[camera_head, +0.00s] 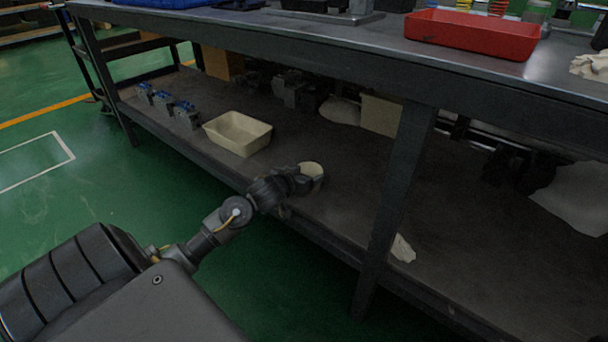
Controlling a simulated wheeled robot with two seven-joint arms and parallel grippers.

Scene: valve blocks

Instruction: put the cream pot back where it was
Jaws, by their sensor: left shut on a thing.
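The cream pot (313,170) is at the front part of the bench's lower shelf (330,208), right of the cream tray. My left gripper (302,180) reaches in from the left over the shelf's front edge and is shut on the pot. The gripper and wrist hide the pot's near left side. I cannot tell whether the pot's base touches the shelf. My right gripper does not show.
A cream tray (237,133) stands left of the pot, with several valve blocks (186,115) further left. A bench leg (398,195) rises to the right. A pale cloth (402,248) lies beside it. The bench top (340,40) overhangs the shelf and carries a red tray (470,35).

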